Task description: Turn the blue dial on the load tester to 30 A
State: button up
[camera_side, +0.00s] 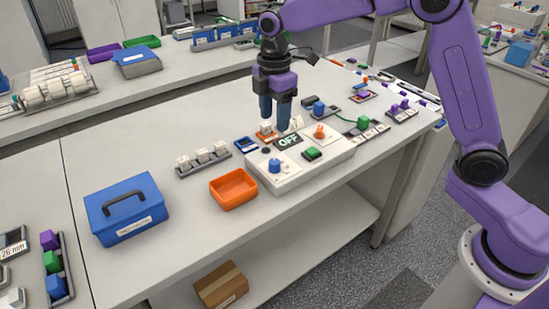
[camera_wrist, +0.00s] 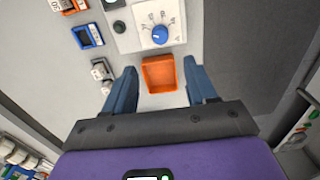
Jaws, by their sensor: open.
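The load tester (camera_side: 300,175) is a white box near the table's front edge, with a display reading OFF. Its blue dial (camera_side: 274,166) is on the left front of its top. The dial (camera_wrist: 159,35) also shows in the wrist view, with printed numbers around it, too small to read with certainty. A green control (camera_side: 312,153) and an orange knob (camera_side: 319,132) are on the same box. My gripper (camera_side: 275,115) points down, apart from the dial. In the wrist view it (camera_wrist: 160,75) is open and empty, with the dial beyond the fingertips.
An orange tray (camera_side: 234,202) stands left of the tester and shows between my fingers in the wrist view. A blue-framed piece (camera_side: 246,144) and a rack of white pieces (camera_side: 203,158) lie near. A blue toolbox (camera_side: 125,208) stands further left. Bare table lies between them.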

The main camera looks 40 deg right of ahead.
aim_at(274, 161)
notch_tip(274, 161, down, 13)
jog(key=shift+f, duration=0.15)
dwell(0.4)
jog(key=c, duration=1.1)
